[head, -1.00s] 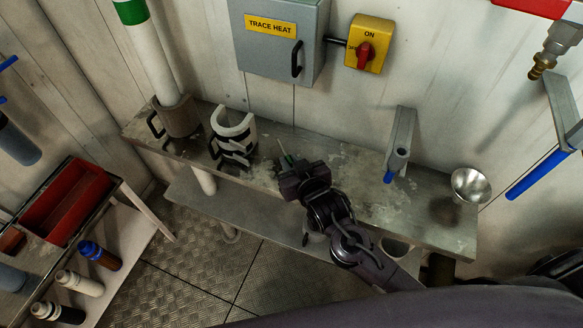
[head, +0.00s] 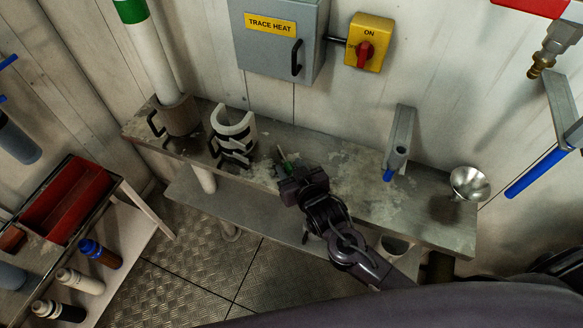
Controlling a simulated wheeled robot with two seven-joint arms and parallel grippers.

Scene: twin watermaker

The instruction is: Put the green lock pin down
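The green lock pin (head: 287,164) shows as a small, thin shape with a bit of green at the tip of my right gripper (head: 286,171) in the head view. The gripper appears shut on it, over the middle of the grey metal bench (head: 345,185). The fingers hide part of the pin. I cannot tell whether the pin touches the bench top. My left gripper is not in view.
On the bench, a white clamp-like holder (head: 233,125) stands left of the gripper, and a grey bracket with a blue tip (head: 400,140) and a metal funnel (head: 469,183) stand to the right. A red tray (head: 68,200) is at lower left. Bench surface around the gripper is clear.

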